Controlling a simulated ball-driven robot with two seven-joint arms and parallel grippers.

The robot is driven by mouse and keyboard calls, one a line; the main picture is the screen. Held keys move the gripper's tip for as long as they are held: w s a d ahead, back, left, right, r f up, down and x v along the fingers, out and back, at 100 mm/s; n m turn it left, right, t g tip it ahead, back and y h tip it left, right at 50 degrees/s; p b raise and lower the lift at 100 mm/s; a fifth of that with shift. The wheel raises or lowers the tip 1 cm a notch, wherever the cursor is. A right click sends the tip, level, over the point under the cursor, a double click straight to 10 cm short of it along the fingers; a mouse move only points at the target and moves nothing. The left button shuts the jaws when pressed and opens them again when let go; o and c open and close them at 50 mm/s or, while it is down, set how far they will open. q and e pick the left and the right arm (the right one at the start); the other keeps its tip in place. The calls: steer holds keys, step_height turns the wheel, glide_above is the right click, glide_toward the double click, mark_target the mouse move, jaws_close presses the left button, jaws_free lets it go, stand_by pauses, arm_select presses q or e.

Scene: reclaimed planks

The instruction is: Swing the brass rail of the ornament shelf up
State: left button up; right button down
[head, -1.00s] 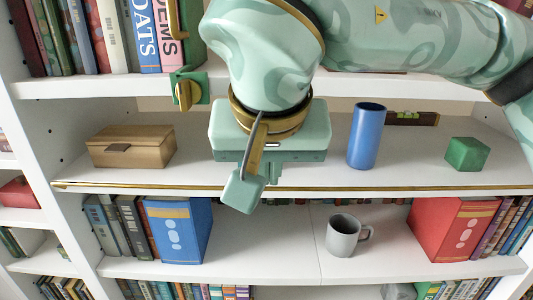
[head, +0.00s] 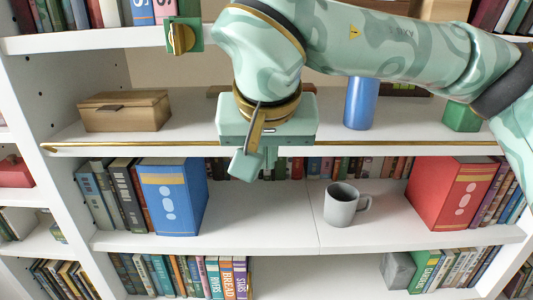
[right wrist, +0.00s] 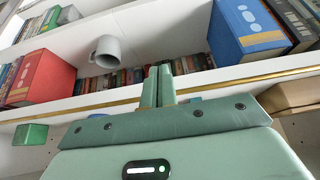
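The brass rail (head: 380,144) is a long thin bar lying level along the front edge of the ornament shelf (head: 345,139). It also crosses the right wrist view (right wrist: 235,80), which is upside down. My right gripper (head: 263,170) comes from above, near the rail's middle, with fingers pointing down past the rail's height. Its two fingers (right wrist: 158,85) are together, side by side along the rail, and nothing shows between them. They hide a short piece of rail; I cannot tell whether they touch it.
On the ornament shelf are a wooden box (head: 125,111), a blue cylinder (head: 361,103) and a green block (head: 462,117). Below are a grey mug (head: 342,205), blue binder (head: 172,200) and red binder (head: 450,192).

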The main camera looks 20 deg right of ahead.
steer(key=shift+w, duration=0.2)
steer(key=shift+w+d, duration=0.1)
steer(key=shift+d, duration=0.1)
steer(key=shift+w+p, duration=0.35)
steer(key=shift+w, duration=0.05)
steer(key=shift+w+d+r+p, duration=0.1)
steer(key=shift+w+d+p, duration=0.1)
steer(key=shift+w, duration=0.15)
steer(key=shift+w+d+p, duration=0.1)
steer(key=shift+w+p, duration=0.1)
steer(key=shift+w, duration=0.4)
steer(key=shift+w+d+p, duration=0.1)
steer(key=shift+w+p, duration=0.05)
steer(key=shift+p, duration=0.15)
steer(key=shift+w+d, duration=0.1)
steer(key=shift+w, duration=0.35)
